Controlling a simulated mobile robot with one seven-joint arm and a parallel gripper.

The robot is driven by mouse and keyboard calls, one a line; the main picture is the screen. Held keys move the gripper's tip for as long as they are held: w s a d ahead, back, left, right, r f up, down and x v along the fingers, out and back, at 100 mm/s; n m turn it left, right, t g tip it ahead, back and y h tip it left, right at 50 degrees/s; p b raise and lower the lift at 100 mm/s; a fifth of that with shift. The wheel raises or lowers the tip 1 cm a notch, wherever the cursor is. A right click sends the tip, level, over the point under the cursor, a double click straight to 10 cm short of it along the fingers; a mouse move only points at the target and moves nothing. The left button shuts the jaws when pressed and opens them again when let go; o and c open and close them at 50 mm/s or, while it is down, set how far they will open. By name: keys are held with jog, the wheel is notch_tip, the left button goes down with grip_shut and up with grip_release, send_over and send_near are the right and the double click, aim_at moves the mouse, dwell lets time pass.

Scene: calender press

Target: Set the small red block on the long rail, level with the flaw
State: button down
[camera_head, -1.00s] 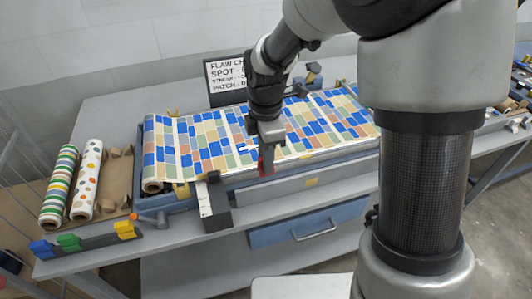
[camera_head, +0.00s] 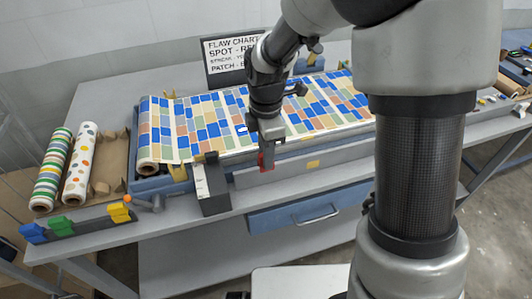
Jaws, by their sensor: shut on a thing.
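My gripper (camera_head: 267,158) points down at the front edge of the patterned sheet and is shut on the small red block (camera_head: 266,163). The block is at the long grey rail (camera_head: 300,164) along the front of the press; I cannot tell whether it touches the rail. The sheet (camera_head: 210,122) has blue, green, tan and white patches. A small white spot (camera_head: 242,129) shows on it, left of my gripper, and may be the flaw.
A rack with blue, green and yellow blocks (camera_head: 75,222) stands at the front left. Two patterned rolls (camera_head: 65,168) lie in a cardboard tray at left. A dark box with a white top (camera_head: 210,185) stands at the rail's left end. A blue drawer (camera_head: 308,208) is below.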

jog(key=shift+f+b, duration=0.35)
jog(key=shift+f, duration=0.2)
jog(key=c, duration=1.5)
grip_release()
notch_tip(320, 180, up, 18)
jog(key=shift+f+p, duration=0.25)
jog(key=shift+p, duration=0.45)
jog(key=shift+s, duration=0.1)
